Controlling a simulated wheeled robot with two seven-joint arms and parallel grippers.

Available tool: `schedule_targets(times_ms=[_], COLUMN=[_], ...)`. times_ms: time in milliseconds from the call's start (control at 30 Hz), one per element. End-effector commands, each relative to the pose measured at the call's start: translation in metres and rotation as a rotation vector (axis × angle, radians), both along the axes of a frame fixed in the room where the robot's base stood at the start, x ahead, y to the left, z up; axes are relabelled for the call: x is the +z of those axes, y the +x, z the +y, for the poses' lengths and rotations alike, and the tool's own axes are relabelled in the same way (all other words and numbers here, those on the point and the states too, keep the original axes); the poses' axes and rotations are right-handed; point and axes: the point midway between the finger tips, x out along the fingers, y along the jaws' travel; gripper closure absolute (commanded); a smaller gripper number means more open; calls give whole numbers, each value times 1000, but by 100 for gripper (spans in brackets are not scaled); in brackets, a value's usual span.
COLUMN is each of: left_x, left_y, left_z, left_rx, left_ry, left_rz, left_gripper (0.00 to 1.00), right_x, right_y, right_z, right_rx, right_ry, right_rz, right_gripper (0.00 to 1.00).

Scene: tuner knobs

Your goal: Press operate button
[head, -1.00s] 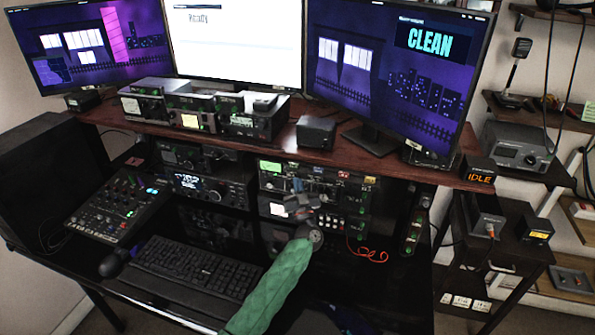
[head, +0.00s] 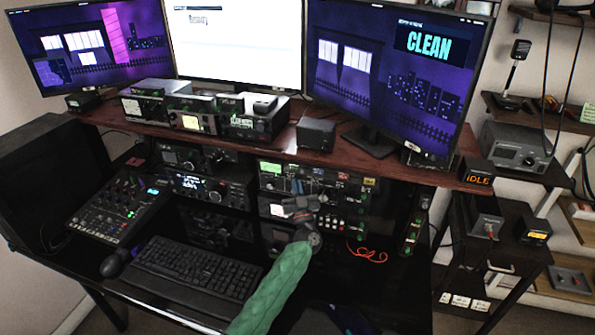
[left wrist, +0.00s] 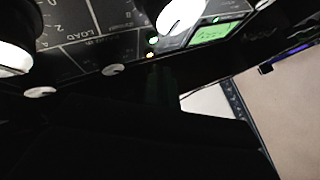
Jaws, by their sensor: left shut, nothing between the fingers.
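My left gripper (head: 303,200), on the green-sleeved arm, is shut and empty in front of the stacked tuner units right of centre. The upper unit (head: 315,178) has a green display. The lower unit has a small white display (head: 277,210) and a block of light buttons (head: 331,222), partly behind the gripper. The left wrist view shows a black panel close up, with a large white knob (left wrist: 182,14), a green display (left wrist: 215,33), small lights (left wrist: 152,40) and small knobs (left wrist: 113,70). I cannot tell which control is the operate button. My right gripper is out of view.
A keyboard (head: 197,268) and mouse (head: 115,264) lie on the black desk left of my arm. A mixer (head: 122,207) stands at the left. A red cable (head: 367,254) lies right of the gripper. The wooden shelf (head: 395,168) overhangs the units. An IDLE sign (head: 478,179) is at right.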

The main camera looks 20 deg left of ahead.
Motion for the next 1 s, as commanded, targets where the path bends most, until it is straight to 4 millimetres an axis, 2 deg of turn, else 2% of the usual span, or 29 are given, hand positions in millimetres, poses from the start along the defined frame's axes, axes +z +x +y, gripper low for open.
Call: schedule_targets(times_ms=[167, 800, 1000], left_x=[0, 1, 0], left_y=[-2, -51, -60], left_z=[0, 1, 2], left_rx=[0, -1, -1], left_ry=[0, -2, -1], left_rz=[1, 1, 0], left_gripper=[100, 100, 100], right_x=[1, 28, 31], right_y=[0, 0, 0], right_z=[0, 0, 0], right_rx=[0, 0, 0], right_ry=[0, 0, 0], right_rz=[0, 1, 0], right_gripper=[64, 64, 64])
